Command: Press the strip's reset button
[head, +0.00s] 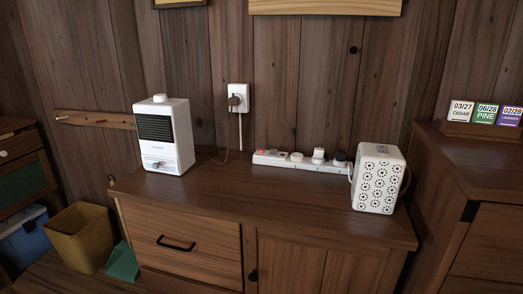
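A white power strip (272,158) lies on top of the wooden cabinet, near the back wall. Several plugs sit along it, white ones toward the middle and a dark one near its right end. A small reddish spot shows at its left end; whether this is the reset button is too small to tell. A cord runs up from the strip's area to a wall outlet (238,97) with a dark plug in it. Neither of my grippers is in the head view.
A white heater-like appliance (164,136) stands left of the strip. A white box with a dotted pattern (377,179) stands close by the strip's right end. The cabinet top (270,200) in front of the strip is clear. A yellow bin (80,238) stands on the left.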

